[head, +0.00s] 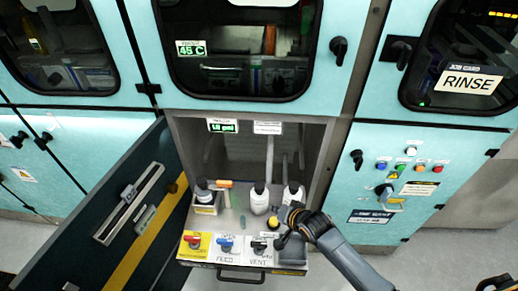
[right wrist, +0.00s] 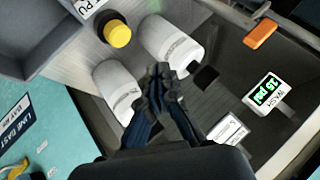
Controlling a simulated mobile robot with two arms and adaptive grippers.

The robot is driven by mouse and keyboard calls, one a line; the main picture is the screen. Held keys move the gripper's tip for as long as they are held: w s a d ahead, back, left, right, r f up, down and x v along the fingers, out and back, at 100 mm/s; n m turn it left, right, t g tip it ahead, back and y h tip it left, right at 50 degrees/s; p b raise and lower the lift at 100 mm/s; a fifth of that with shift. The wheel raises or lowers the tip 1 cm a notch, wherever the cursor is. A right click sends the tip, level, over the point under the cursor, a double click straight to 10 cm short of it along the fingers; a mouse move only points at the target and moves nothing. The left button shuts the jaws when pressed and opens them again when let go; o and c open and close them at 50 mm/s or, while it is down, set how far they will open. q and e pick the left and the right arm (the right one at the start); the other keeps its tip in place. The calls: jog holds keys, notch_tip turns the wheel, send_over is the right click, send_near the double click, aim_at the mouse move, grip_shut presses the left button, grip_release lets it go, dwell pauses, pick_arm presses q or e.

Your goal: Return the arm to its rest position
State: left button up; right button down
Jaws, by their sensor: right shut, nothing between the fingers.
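My right arm comes in from the lower right in the head view. Its dark gripper (head: 284,218) is over the right side of the pull-out shelf (head: 233,254), close to the white bottles. In the right wrist view, the gripper's fingers (right wrist: 163,72) are together and empty. They appear in front of two white bottles, one to the left (right wrist: 117,84) and one above (right wrist: 172,44); whether they touch is unclear. My left gripper is not in view.
The shelf carries red (head: 194,241), blue (head: 225,245) and black (head: 259,246) valve handles. A dark door (head: 128,209) stands open at left. A button panel (head: 408,172) is at right.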

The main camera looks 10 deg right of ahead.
jog(key=s+d+r+n+g+h, duration=0.15)
jog(key=s+r, duration=0.25)
jog(key=s, duration=0.4)
jog(key=s+d+r+n+g+h, duration=0.1)
jog(key=s+d+r+n+g, duration=0.15)
jog(key=s, duration=0.55)
jog(key=s+d+r+n+g+h, duration=0.1)
jog(key=s+d+r+n, duration=0.2)
jog(key=s, duration=0.5)
notch_tip(320, 180, down, 27)
jog(key=s+a+g+b, duration=0.1)
jog(key=a+b, duration=0.1)
jog(key=b, duration=0.1)
jog(key=s+d+f+g+b, duration=0.1)
jog(key=s+d+f+b, duration=0.1)
jog(key=s+f, duration=1.5)
notch_tip(320, 180, down, 2)
jog(key=shift+s+d+f+g, duration=0.1)
jog(key=shift+s+d+g, duration=0.15)
jog(key=shift+d, duration=0.4)
